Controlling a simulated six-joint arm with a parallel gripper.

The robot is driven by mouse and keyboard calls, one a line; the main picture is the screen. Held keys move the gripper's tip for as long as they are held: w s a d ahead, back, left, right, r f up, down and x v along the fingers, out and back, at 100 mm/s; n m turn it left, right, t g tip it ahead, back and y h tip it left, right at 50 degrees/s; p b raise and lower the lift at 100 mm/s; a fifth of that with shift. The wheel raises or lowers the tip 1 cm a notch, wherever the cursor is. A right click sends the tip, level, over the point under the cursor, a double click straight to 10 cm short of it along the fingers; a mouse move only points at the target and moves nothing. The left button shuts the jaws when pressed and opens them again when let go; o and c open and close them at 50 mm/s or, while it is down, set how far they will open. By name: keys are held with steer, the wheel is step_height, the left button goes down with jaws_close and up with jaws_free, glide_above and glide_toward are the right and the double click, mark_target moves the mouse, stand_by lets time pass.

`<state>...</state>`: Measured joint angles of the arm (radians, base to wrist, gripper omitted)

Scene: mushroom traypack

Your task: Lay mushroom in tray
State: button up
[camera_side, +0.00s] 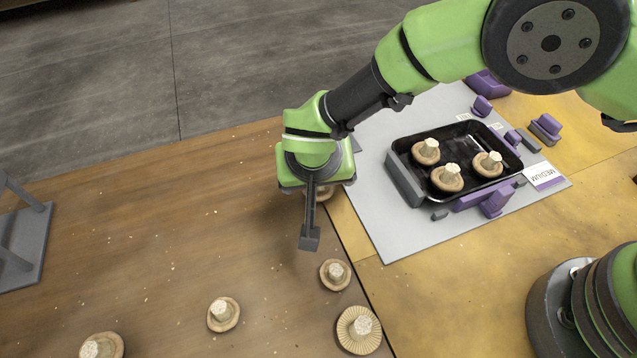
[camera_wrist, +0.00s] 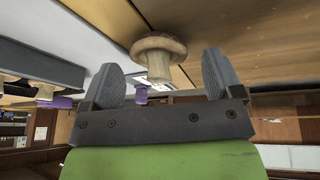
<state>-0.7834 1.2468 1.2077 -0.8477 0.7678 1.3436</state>
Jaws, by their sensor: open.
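The black tray (camera_side: 402,150) lies on a pale board at the right, with three stem-up mushrooms (camera_side: 447,178) in its near part. My gripper (camera_side: 309,240) is over the brown table left of the board, its fingers open. A mushroom (camera_side: 325,193) is mostly hidden behind my gripper in the side view. In the wrist view a mushroom (camera_wrist: 158,52) with a tan cap shows between and beyond the open fingertips (camera_wrist: 158,64); I cannot tell its exact distance. Loose stem-up mushrooms lie nearer the camera: a small one (camera_side: 336,274), a gilled one (camera_side: 359,330), and another (camera_side: 223,314).
Another mushroom (camera_side: 102,346) is at the bottom left edge. Purple and grey fixtures (camera_side: 497,201) stand around the tray, with a MEDIUM label (camera_side: 545,176) to its right. A grey stand (camera_side: 22,245) is at the far left.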

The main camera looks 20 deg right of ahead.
steer(key=shift+f, duration=0.1)
steer(key=shift+c, duration=0.2)
steer(key=c, duration=0.7)
steer(key=shift+c, duration=0.2)
